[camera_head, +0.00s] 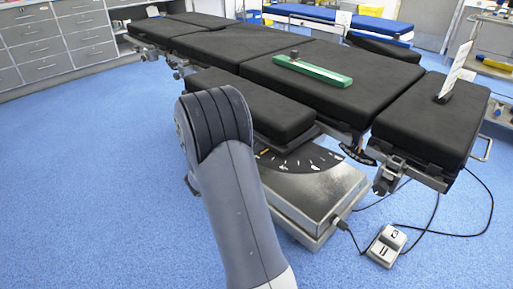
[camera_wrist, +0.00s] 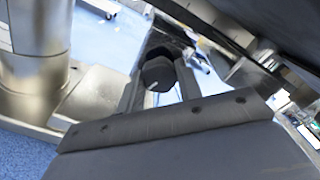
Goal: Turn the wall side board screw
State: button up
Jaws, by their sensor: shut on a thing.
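In the wrist view, my gripper (camera_wrist: 160,78) reaches up from the bottom with one dark finger on each side of a dark, faceted screw knob (camera_wrist: 156,70). The fingers are shut on this knob. It sits under the edge of the dark table pad (camera_wrist: 270,25). In the head view, the black operating table (camera_head: 330,80) stretches across the room. My arm rises in front of its near side and my gripper is hidden there, as is the screw. The knob's shaft and any turn mark are not clear.
A metal column (camera_wrist: 35,45) stands at the left of the wrist view, and a metal side rail (camera_wrist: 205,15) runs near the fingers. A green board (camera_head: 313,71) lies on the table. A foot pedal (camera_head: 386,246) with cables lies on the blue floor (camera_head: 90,190), which is clear at left.

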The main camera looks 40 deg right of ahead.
jog(key=c, duration=0.4)
jog(key=shift+n, duration=0.4)
jog(key=shift+m+p, duration=9.7)
jog(key=shift+m, duration=6.8)
